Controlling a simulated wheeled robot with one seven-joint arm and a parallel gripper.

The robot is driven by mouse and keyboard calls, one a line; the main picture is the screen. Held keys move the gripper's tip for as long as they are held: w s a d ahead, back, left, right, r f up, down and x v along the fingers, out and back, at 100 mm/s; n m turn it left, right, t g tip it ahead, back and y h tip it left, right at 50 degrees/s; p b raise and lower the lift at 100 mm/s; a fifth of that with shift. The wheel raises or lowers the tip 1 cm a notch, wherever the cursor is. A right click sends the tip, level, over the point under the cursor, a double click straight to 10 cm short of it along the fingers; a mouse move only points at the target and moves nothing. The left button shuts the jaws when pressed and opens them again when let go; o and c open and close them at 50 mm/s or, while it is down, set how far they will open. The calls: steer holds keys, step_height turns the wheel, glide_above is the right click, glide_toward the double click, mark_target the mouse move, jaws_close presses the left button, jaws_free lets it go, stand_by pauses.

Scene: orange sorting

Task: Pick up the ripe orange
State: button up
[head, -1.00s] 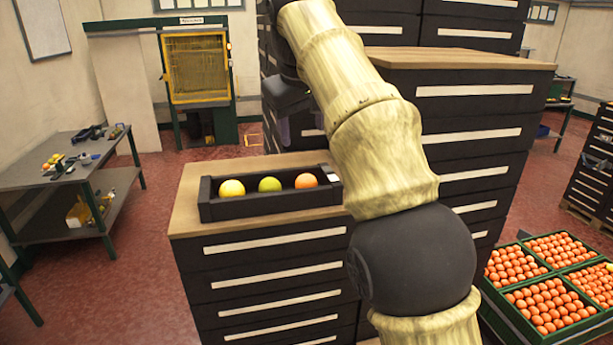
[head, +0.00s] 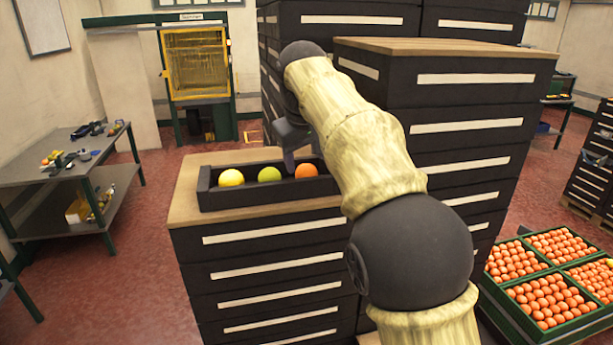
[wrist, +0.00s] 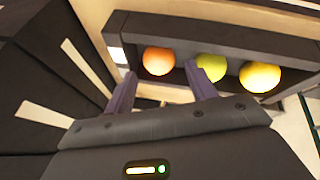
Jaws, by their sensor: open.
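The ripe orange (head: 306,171) is the orange-coloured fruit at the right end of the black tray (head: 262,204) in the head view. A green fruit (head: 269,174) sits in the middle and a yellow one (head: 231,178) at the left end. In the wrist view the orange (wrist: 158,61) lies ahead of my gripper (wrist: 163,84), with the green fruit (wrist: 211,67) and yellow fruit (wrist: 260,77) to its right. The two purple-grey fingers are apart and empty. The orange shows between their tips, a little beyond them. My gripper hangs above the tray's right end in the head view.
The tray stands on a wooden-topped drawer cabinet (head: 184,213). A taller drawer cabinet (head: 478,90) rises close on the right. Green crates of oranges (head: 510,262) stand at the lower right, and a grey workbench (head: 62,170) is at the left.

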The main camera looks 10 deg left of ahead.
mark_target(305, 166)
steer(key=shift+w+f, duration=0.2)
steer(key=shift+f, duration=0.1)
steer(key=shift+w+d, duration=0.1)
steer(key=p+x, duration=0.1)
steer(key=x, duration=0.1)
steer(key=p+x, duration=0.1)
steer(key=x, duration=0.1)
steer(key=shift+w+a+r, duration=0.1)
steer(key=shift+w+a, duration=0.15)
steer(key=shift+a, duration=0.15)
steer(key=shift+f, duration=0.4)
steer(key=shift+w+d, duration=0.1)
steer(key=shift+w, duration=0.05)
steer(key=shift+c, duration=0.5)
steer(key=c, duration=0.7)
